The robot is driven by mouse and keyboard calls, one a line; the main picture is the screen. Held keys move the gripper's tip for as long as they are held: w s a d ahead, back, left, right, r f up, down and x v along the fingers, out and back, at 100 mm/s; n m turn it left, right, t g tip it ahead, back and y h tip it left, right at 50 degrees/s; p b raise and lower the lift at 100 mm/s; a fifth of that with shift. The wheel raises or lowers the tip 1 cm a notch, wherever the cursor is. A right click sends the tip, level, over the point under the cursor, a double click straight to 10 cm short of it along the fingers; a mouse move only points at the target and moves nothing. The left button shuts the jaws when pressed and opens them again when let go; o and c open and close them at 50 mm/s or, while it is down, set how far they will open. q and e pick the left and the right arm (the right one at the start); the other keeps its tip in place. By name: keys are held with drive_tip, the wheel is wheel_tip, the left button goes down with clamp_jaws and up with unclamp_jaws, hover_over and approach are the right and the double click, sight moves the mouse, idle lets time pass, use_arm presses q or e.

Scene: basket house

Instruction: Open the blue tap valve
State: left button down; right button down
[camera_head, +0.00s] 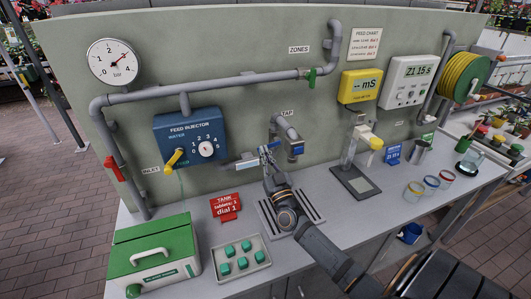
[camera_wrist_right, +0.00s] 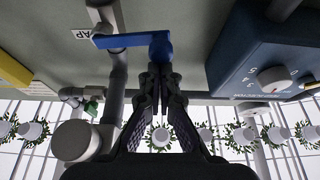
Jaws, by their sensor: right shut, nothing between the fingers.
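The tap (camera_head: 294,140) hangs on the wall panel under a TAP label. Its blue valve lever (camera_head: 268,147) points left, toward the feed injector. In the right wrist view the blue lever (camera_wrist_right: 130,41) runs across the top, its thicker end right at my fingertips. My right gripper (camera_head: 266,155) is in front of the tap, and also fills the middle of the wrist view (camera_wrist_right: 160,68). Its fingers are shut with nothing between them. The tips overlap the lever's thick end in that view; I cannot tell whether they touch it. My left gripper does not show.
The blue feed injector (camera_head: 189,137) is on the panel left of the tap. A slotted drain grate (camera_head: 312,213) lies below. A tray of green cubes (camera_head: 262,245), a green-lidded box (camera_head: 150,245) and a red sign (camera_head: 225,207) stand left. The meter stand (camera_head: 356,184) stands right.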

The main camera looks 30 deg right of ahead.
drive_tip(key=d+f+n+g+y+p, duration=0.1)
drive_tip(key=d+f+n+y+p, duration=0.1)
drive_tip(key=n, duration=0.8)
drive_tip(key=s+d+f+n+g+y+p, duration=0.1)
drive_tip(key=f+n+y, duration=0.4)
drive_tip(key=n, duration=0.5)
drive_tip(key=shift+s+d+f+n+g+y+p, duration=0.15)
drive_tip(key=shift+d+n+g+y+p, duration=0.3)
drive_tip(key=shift+d+g+p, duration=0.55)
drive_tip(key=shift+d, duration=0.2)
